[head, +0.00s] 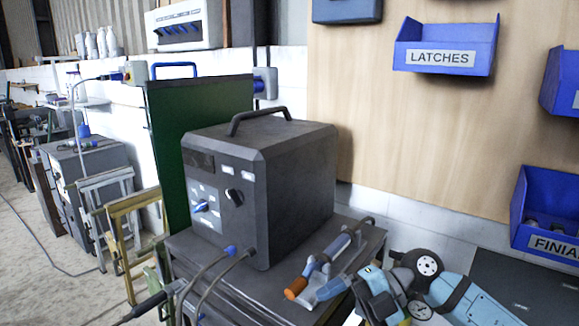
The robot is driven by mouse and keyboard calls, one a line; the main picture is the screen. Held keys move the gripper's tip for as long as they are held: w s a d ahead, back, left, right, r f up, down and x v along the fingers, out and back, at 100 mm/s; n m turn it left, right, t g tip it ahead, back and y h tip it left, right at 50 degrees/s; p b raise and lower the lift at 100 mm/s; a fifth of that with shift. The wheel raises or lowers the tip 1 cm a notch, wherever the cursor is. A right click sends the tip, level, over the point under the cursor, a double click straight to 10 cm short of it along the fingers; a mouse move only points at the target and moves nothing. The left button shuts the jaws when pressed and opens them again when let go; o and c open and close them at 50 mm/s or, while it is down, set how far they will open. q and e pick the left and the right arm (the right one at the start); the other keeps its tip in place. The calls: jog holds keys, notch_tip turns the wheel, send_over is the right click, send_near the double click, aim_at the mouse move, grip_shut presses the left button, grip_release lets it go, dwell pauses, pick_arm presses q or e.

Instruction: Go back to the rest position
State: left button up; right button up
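Neither of my grippers can be made out in the head view, so their fingers and anything in them are not seen. The rest position itself has no visible mark here.
A dark grey welding machine (258,185) stands on a dark cart close in front. An orange-tipped torch (325,265) lies beside it. Light blue tool-like parts (478,302) show at the lower right. Blue bins (447,48) hang on the wooden panel. Floor (40,265) shows at left, crossed by a cable.

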jog(key=s+d+f+m+t+h, duration=0.25)
jog(key=f+m+t, duration=0.55)
jog(key=m+t, duration=0.45)
jog(key=s+d+f+m+t+h, duration=0.1)
jog(key=d+f+m+t+h, duration=0.25)
jog(key=f+m+t, duration=0.85)
jog(key=s+d+f+m+g+h, duration=0.4)
jog(key=s+f+m+g, duration=0.3)
jog(key=s+f+g, duration=0.45)
pick_arm(q)
notch_tip(320, 180, up, 13)
jog(key=s+a+p, duration=0.1)
jog(key=p, duration=1.5)
jog(key=shift+s+m, duration=0.2)
jog(key=shift+m, duration=0.1)
pick_arm(e)
notch_tip(320, 180, up, 14)
jog(key=s+n+t, duration=0.1)
jog(key=s+t, duration=0.1)
jog(key=shift+s+d, duration=0.3)
jog(key=shift+d, duration=0.15)
